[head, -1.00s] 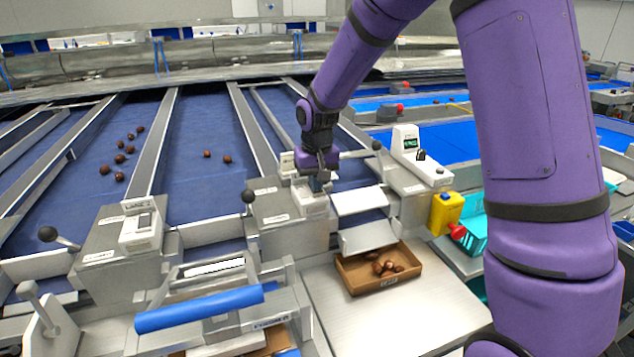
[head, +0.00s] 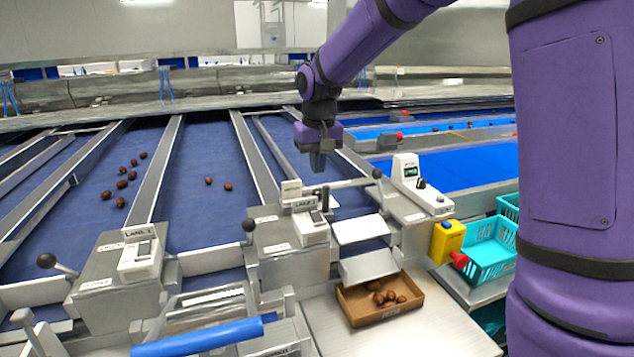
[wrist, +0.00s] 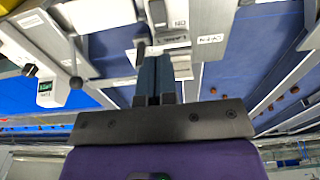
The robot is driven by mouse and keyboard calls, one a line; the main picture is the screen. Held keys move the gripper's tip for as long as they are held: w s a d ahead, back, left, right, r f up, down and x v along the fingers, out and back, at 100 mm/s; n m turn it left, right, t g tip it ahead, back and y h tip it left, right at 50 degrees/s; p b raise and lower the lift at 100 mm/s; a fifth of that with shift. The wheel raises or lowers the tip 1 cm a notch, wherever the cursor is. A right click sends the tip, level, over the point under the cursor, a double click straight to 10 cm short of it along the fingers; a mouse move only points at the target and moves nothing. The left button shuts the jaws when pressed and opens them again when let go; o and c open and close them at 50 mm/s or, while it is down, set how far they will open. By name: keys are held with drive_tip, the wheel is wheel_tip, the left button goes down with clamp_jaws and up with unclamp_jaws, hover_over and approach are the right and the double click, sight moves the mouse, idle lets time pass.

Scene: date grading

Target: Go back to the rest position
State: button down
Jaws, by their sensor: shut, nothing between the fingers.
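My gripper (head: 318,162) hangs from my purple arm in the head view, pointing down above the lane machine with the white control box (head: 309,228). Its fingers are together with nothing between them. It is apart from the box, a little above and behind it. In the wrist view the shut fingers (wrist: 154,78) point up the picture toward the lane hardware. No date is at the fingertips.
A cardboard box (head: 381,314) with several dates stands on the metal table. Loose dates lie on the blue belts (head: 205,150). A lever with a black knob (head: 377,174) stands close to my gripper. A teal crate (head: 486,262) and yellow box (head: 447,241) are at right.

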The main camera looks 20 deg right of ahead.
drive_tip(key=s+d+r+t, duration=0.1)
drive_tip(key=s+d+r, duration=0.1)
drive_tip(key=s+r, duration=0.45)
drive_tip(key=s+d+r+t, duration=0.1)
drive_tip(key=s+d+r, duration=0.15)
drive_tip(key=s, duration=0.65)
drive_tip(key=s+d+f+t, duration=0.1)
drive_tip(key=s+d+t, duration=0.1)
drive_tip(key=s, duration=1.4)
drive_tip(key=shift+s+d+t, duration=0.25)
drive_tip(key=shift+s+t, duration=0.05)
